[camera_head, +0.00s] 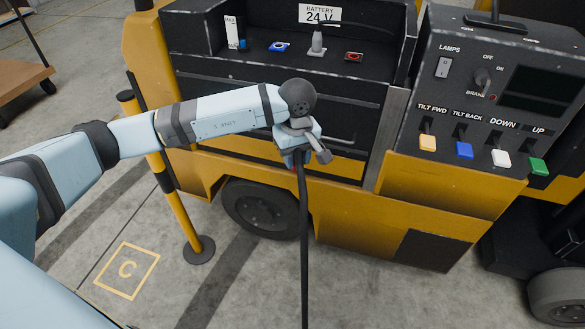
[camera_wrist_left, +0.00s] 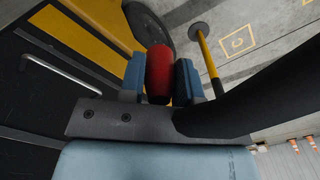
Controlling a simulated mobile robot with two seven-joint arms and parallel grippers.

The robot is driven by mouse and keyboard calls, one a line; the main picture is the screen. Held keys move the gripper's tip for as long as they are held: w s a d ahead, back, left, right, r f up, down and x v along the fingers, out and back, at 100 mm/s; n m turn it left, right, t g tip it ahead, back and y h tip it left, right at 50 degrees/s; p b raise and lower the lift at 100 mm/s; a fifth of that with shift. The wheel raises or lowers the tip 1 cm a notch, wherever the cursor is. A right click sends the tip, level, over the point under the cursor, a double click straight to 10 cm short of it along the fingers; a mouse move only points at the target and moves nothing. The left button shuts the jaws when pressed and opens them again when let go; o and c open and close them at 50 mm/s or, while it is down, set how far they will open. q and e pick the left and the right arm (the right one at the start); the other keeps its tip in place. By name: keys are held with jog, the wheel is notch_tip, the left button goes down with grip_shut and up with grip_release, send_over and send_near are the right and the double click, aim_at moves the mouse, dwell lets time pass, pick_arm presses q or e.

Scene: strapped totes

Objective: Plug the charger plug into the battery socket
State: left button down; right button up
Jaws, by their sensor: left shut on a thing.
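My left gripper (camera_head: 298,146) is in front of the yellow and black truck, below its open battery compartment. In the left wrist view its two blue fingers (camera_wrist_left: 160,82) are shut on a red charger plug (camera_wrist_left: 159,66). In the head view the gripper mostly hides the plug, and a black cable (camera_head: 304,230) hangs straight down from it. The battery compartment (camera_head: 390,62) bears a "BATTERY 24 V" sign. On its ledge sit a blue-rimmed socket (camera_head: 279,47) and a red-rimmed socket (camera_head: 354,57). The plug is apart from both, lower and nearer. My right gripper is out of view.
A grey upright fitting (camera_head: 317,43) stands between the sockets, and a MAX gauge (camera_head: 233,34) is at left. A control panel (camera_head: 490,95) with coloured switches is at right. A yellow-black post (camera_head: 172,185) stands left of the wheel. Open floor lies in front.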

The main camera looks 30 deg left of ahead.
pick_arm(q)
jog(key=m, duration=0.1)
jog(key=r+m, duration=0.1)
jog(key=m, duration=0.1)
jog(key=r+m, duration=0.1)
jog(key=shift+w+d+m, duration=0.15)
jog(key=shift+w+m, duration=0.15)
jog(key=shift+w, duration=0.05)
jog(key=m, duration=0.1)
jog(key=r+m, duration=0.1)
jog(key=m, duration=0.1)
jog(key=r+m, duration=0.1)
jog(key=m, duration=0.1)
jog(key=shift+w+d, duration=0.1)
jog(key=shift+w, duration=0.2)
